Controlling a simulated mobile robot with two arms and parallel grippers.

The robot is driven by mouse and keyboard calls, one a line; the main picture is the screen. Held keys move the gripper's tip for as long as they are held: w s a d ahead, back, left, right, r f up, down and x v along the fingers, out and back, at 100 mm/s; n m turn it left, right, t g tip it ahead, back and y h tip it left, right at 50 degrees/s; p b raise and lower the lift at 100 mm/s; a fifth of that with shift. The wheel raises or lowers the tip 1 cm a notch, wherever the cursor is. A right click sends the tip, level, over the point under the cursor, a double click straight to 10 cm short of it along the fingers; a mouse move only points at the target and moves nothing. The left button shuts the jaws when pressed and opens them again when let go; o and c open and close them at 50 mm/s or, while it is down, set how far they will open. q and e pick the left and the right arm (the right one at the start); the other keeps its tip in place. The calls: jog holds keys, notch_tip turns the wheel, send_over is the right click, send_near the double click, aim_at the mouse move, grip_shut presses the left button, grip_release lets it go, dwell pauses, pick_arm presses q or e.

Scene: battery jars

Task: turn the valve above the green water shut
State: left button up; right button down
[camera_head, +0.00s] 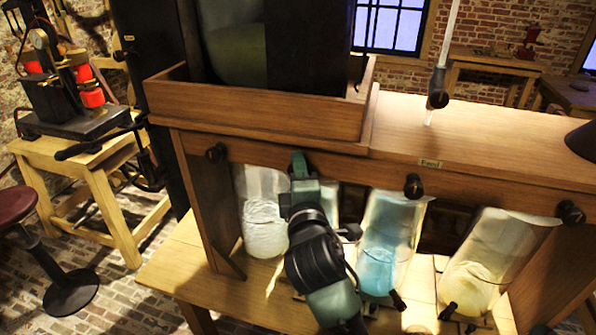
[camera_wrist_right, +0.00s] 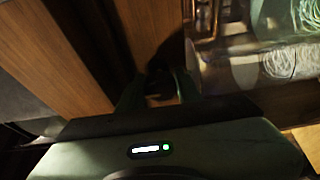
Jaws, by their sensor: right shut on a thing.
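My right gripper (camera_head: 299,165) is at the front rail of the wooden rack, in front of the jars. In the right wrist view its two fingers (camera_wrist_right: 160,95) are closed around a dark valve knob (camera_wrist_right: 160,82) against the wood. In the head view the gripper hides this knob. The jar behind my right arm is mostly covered; only a pale greenish strip of it (camera_head: 329,198) shows, so its water colour is hard to tell. My left gripper is not in view.
Other dark knobs sit on the rail at the left (camera_head: 216,152), middle (camera_head: 413,186) and right (camera_head: 570,212). Glass jars with whitish (camera_head: 265,228), blue (camera_head: 378,265) and yellowish (camera_head: 468,285) contents stand close on both sides of my right arm. A wooden trough (camera_head: 255,115) stands above.

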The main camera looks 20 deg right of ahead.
jog(key=shift+r, duration=0.2)
jog(key=c, duration=1)
grip_release()
jog(key=shift+w+d+f, duration=0.1)
jog(key=shift+s+f+b, duration=0.2)
jog(key=shift+s+b, duration=0.1)
jog(key=shift+s, duration=0.2)
jog(key=b+v, duration=0.2)
jog(key=v, duration=0.4)
jog(key=shift+s, duration=0.35)
